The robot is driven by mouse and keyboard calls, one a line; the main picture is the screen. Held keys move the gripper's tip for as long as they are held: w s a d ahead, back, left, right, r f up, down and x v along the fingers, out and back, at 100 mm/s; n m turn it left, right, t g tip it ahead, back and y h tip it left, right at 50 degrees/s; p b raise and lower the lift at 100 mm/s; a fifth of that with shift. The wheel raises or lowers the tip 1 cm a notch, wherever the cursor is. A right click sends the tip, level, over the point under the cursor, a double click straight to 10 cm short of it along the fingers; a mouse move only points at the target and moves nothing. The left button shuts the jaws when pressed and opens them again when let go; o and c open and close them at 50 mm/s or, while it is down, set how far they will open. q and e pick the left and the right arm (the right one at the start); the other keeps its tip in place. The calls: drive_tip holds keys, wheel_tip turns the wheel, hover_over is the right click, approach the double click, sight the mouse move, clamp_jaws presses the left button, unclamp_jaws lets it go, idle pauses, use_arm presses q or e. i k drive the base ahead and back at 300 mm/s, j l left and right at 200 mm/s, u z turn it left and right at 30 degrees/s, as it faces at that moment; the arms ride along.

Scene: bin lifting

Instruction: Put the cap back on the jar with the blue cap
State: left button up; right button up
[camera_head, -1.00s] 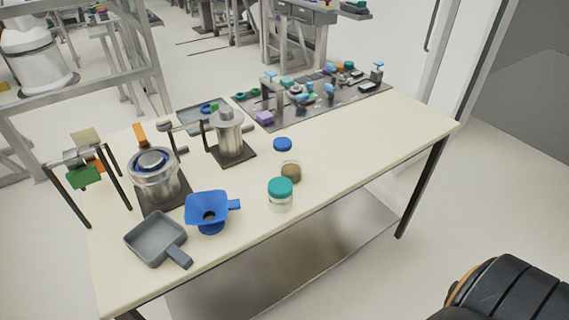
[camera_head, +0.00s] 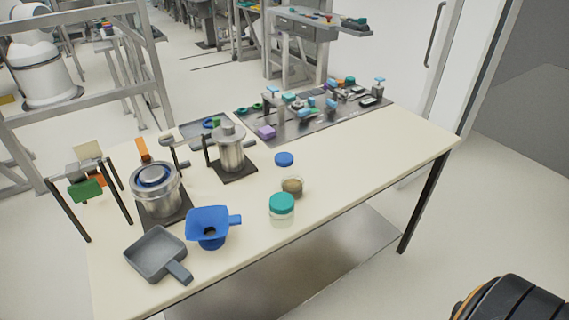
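The blue cap (camera_head: 284,159) shows just behind the open clear jar (camera_head: 292,188), apart from it in the picture, and appears to lie on the table. The jar stands upright with brown contents low in it. Its clear upper glass is hard to make out. A second jar (camera_head: 282,218) with pale contents stands in front of it and wears a teal cap (camera_head: 282,202). Neither of my grippers is in view.
On the table (camera_head: 350,160) are a blue funnel (camera_head: 208,222), a grey scoop (camera_head: 155,252), metal pots (camera_head: 155,190) on dark stands and a grey mat (camera_head: 345,108) with small parts. The tabletop right of the jars is clear. A dark rounded part of mine shows bottom right.

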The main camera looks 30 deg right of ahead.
sight(293, 183)
drive_tip(key=i+l+z, duration=0.2)
drive_tip(key=l, duration=0.2)
drive_tip(key=i+l+z, duration=0.15)
drive_tip(key=l, duration=0.3)
drive_tip(key=i+l+z, duration=0.2)
drive_tip(key=i+l, duration=0.1)
drive_tip(key=l, duration=0.05)
